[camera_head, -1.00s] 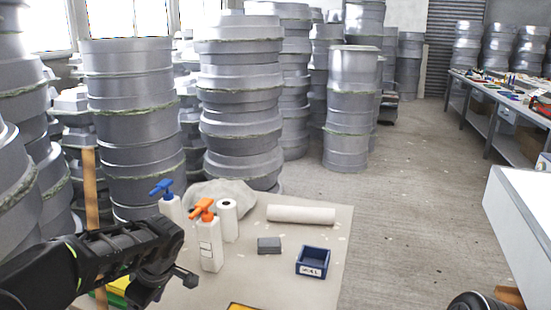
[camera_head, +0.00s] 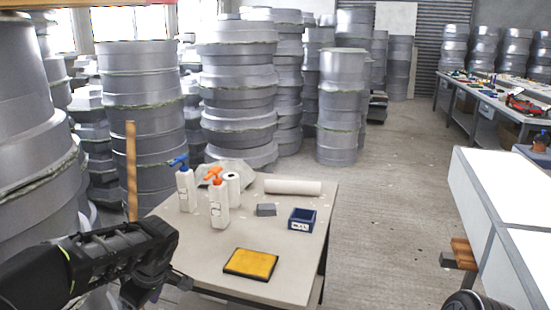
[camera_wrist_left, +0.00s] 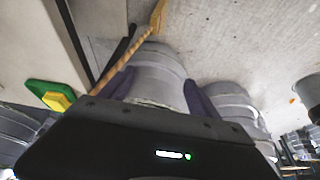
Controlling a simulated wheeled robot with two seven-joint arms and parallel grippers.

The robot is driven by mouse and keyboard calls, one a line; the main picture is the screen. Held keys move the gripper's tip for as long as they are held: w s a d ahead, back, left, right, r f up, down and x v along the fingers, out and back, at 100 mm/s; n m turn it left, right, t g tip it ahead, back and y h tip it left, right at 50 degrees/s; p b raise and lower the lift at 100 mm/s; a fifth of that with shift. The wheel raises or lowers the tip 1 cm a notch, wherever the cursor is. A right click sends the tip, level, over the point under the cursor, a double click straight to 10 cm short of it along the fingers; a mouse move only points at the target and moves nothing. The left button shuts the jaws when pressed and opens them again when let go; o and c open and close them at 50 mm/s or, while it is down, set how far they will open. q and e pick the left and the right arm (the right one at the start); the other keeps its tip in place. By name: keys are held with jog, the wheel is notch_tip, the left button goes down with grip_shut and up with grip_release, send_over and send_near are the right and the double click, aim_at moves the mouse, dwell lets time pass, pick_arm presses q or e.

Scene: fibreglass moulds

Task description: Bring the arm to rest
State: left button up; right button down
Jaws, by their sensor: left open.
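My left arm (camera_head: 95,262) comes in from the lower left in the head view, bent at a joint left of the table. Its hand end hangs low by the table's near left edge, mostly hidden by the arm. In the left wrist view my left gripper (camera_wrist_left: 157,77) has its two dark fingers spread apart. Nothing is held between them; grey moulds (camera_wrist_left: 155,70) show beyond. My right gripper is not in view.
The table (camera_head: 285,245) carries a yellow pad (camera_head: 251,263), a blue bin (camera_head: 302,220), a grey block (camera_head: 266,210), a white roll (camera_head: 293,187) and pump bottles (camera_head: 219,205). Stacked moulds (camera_head: 237,90) stand behind. Floor (camera_head: 385,220) is clear right of the table.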

pick_arm(q)
jog(key=w+d+f+m+t+h, duration=0.2)
jog(key=w+d+f+m+h, duration=0.25)
jog(key=d+m, duration=0.35)
jog(key=s+d+f+m+h+p, duration=0.3)
jog(key=s+d+f+m, duration=0.15)
jog(key=d+f, duration=0.6)
jog(key=s+d+f+g+p, duration=0.1)
jog(key=s+f, duration=0.4)
jog(key=s, duration=0.7)
jog(key=s+d+f+g+h+p, duration=0.1)
jog(key=s+f+p, duration=0.4)
jog(key=s, duration=0.7)
jog(key=d+g, duration=0.1)
jog(key=d, duration=0.1)
jog(key=shift+s+d+f, duration=0.2)
jog(key=shift+s+d, duration=0.15)
jog(key=shift+s, duration=0.05)
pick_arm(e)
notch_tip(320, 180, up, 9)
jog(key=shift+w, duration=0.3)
pick_arm(q)
jog(key=shift+n, duration=0.25)
